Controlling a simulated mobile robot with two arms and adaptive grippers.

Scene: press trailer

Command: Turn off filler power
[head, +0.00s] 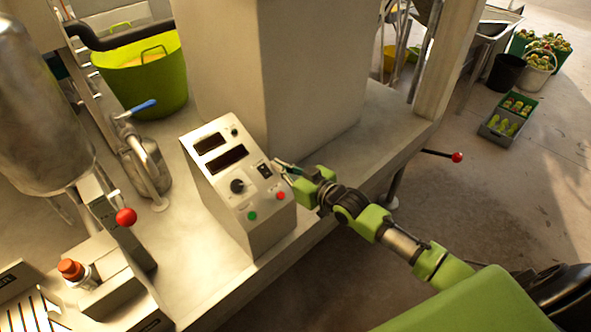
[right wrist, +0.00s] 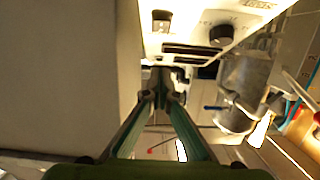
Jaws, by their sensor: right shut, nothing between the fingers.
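The filler's control box (head: 215,165) is a pale metal unit with a sloped panel, standing on the bench in the head view. A black rocker switch (head: 264,170) is near the panel's right edge; it also shows at the top of the right wrist view (right wrist: 161,20). Which way it is tipped is too small to tell. My right gripper (head: 277,166) is shut and empty, its fingertips close beside the switch; whether they touch it I cannot tell. Its green fingers also show in the right wrist view (right wrist: 162,97). My left gripper is not in view.
The panel also carries a black knob (head: 237,186), a green button (head: 252,216) and a red button (head: 281,196). A large pale column (head: 310,80) stands behind the box. A steel tank (head: 40,110) and a red-knobbed lever (head: 126,217) are at left.

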